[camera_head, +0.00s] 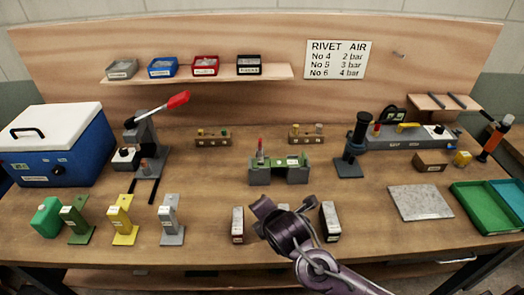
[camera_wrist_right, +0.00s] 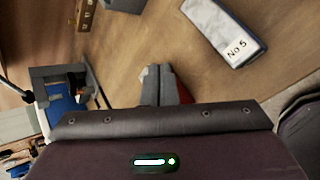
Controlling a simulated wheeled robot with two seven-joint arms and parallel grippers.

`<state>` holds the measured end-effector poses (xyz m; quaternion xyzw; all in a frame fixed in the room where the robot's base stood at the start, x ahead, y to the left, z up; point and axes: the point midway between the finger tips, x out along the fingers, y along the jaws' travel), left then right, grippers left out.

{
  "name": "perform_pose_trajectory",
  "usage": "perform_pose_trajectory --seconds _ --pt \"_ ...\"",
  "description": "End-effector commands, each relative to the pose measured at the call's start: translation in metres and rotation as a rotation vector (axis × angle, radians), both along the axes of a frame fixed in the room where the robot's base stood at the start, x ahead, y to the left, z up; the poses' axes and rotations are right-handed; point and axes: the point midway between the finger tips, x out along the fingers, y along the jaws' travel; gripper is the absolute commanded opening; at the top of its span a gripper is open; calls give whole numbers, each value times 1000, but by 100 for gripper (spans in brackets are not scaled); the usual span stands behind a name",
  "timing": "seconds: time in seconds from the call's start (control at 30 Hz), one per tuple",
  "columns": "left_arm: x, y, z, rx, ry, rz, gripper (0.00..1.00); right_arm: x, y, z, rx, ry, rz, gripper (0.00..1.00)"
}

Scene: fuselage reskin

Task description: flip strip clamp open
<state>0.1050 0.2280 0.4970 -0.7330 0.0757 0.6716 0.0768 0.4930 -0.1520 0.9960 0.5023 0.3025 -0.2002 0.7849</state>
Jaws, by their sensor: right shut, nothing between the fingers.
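A low fixture (camera_head: 280,172) with grey end blocks and a green strip across its top stands mid-bench; I take it as the strip clamp's holder. A small red-tipped lever (camera_head: 260,146) stands upright at its left end. My right gripper (camera_head: 262,207) is in front of the fixture, apart from it, above the near part of the bench. In the right wrist view its grey fingers (camera_wrist_right: 157,84) are together with nothing between them. The fixture cannot be made out surely there. My left gripper is not in view.
A press with a red handle (camera_head: 145,135) is left, a dark upright tool (camera_head: 355,150) right. Small wooden racks (camera_head: 213,139) stand behind.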

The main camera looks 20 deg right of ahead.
Motion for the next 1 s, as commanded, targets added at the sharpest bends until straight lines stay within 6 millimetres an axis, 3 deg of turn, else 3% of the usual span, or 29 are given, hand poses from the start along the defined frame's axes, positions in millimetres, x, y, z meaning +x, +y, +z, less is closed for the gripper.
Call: perform_pose_trajectory --seconds 0.3,0.5,0.7,1.0 --pt "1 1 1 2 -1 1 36 52 -27 32 -674 -180 405 0" --pt "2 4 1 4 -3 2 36 69 -43 45 -954 -217 523 0" --pt "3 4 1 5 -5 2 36 73 -48 50 -1042 -223 555 0" --pt "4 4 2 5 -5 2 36 74 -48 49 -1041 -222 555 0"
